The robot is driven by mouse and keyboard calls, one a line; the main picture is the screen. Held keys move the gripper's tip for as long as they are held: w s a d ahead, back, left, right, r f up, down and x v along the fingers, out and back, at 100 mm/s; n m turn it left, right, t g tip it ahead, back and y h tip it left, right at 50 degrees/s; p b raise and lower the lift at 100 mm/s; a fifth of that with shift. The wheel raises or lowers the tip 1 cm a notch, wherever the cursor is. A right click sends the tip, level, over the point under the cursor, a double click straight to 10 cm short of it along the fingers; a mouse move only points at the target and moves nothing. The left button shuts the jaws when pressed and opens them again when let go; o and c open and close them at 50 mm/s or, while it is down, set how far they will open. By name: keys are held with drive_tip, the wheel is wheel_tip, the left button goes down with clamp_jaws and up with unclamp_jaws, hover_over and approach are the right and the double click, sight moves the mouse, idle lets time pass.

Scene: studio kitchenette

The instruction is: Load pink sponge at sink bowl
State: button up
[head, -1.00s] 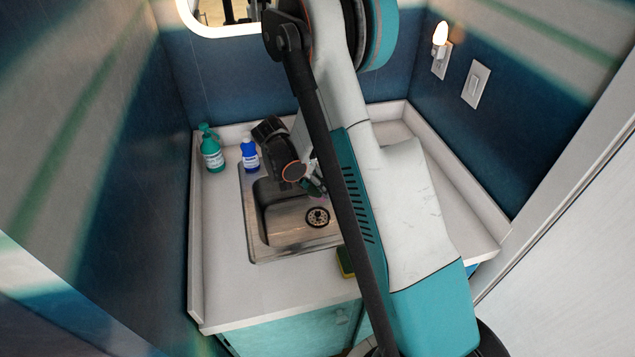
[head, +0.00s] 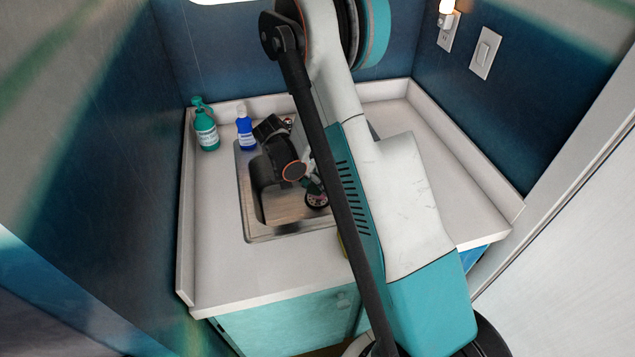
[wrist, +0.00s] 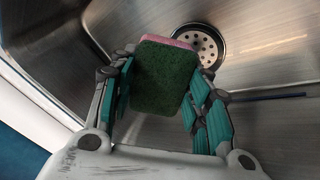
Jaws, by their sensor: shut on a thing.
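The pink sponge (wrist: 166,76) shows in the wrist view with its dark green scouring face toward the camera and a pink edge along its top. My gripper (wrist: 164,82) is shut on it, with teal-padded fingers on its left and right sides. The metal sink bowl (wrist: 270,122) lies behind and around the sponge, with the round drain close to the sponge's upper right corner. I cannot tell whether the sponge touches the bowl floor. In the head view my gripper (head: 311,185) is inside the sink bowl (head: 285,216), partly hidden by my arm, and the sponge is not clear.
A green bottle (head: 206,130) and a blue bottle (head: 246,133) stand on the counter (head: 215,240) at the back left. A yellow-green object (head: 341,243) shows as a sliver beside my arm, in front of the sink.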

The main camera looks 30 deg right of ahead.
sight(317, 193)
drive_tip(key=shift+f+b, duration=1.05)
drive_tip(key=shift+f, duration=1.3)
wheel_tip(317, 193, up, 17)
drive_tip(key=p, duration=0.9)
drive_tip(key=shift+f, duration=0.2)
idle(1.6)
wheel_tip(317, 193, up, 4)
drive_tip(key=shift+p, duration=1.1)
drive_tip(key=shift+a, duration=0.1)
